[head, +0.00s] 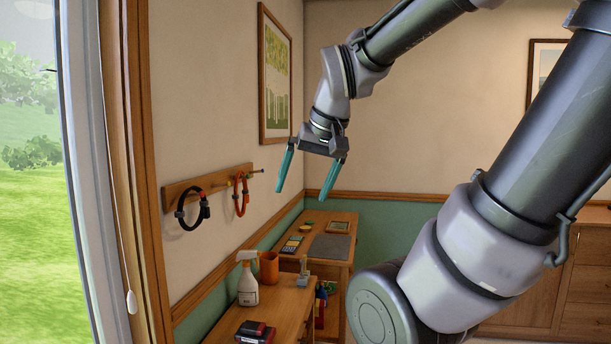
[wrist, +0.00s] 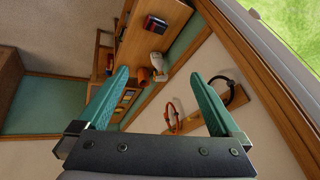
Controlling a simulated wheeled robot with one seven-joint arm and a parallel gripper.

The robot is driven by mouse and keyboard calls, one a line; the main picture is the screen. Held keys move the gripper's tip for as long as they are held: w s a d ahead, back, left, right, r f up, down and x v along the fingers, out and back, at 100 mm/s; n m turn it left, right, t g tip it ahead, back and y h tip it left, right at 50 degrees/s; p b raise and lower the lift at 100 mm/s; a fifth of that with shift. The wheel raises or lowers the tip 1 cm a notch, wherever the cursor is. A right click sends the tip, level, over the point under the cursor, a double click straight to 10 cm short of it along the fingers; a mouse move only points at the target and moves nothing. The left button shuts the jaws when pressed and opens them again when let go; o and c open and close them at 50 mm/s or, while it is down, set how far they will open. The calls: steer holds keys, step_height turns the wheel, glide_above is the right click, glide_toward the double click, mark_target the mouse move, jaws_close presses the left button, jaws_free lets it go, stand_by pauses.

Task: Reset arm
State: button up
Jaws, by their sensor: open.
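My gripper (head: 306,192) hangs from my arm in the upper middle of the head view, its two teal fingers pointing down. The fingers are spread wide with nothing between them. In the wrist view my gripper (wrist: 160,92) also shows open and empty. It is in the air, apart from the wall and from the furniture. My arm reaches in from the upper right of the head view.
A wall rack (head: 205,188) holds a black ring (head: 203,212) and an orange ring (head: 241,196). A near table (head: 285,300) bears a spray bottle (head: 247,280), an orange cup (head: 269,268) and a red-black block (head: 255,332). A desk (head: 340,218) stands behind. A window is at left.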

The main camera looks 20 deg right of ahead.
steer(key=shift+s+a+r+m+t, duration=0.1)
steer(key=shift+s+r+m+t, duration=0.25)
steer(key=shift+r, duration=0.2)
steer(key=shift+s+a+r+m+t, duration=0.1)
steer(key=shift+s+r+m+t, duration=0.15)
steer(key=shift+s+r+t, duration=0.2)
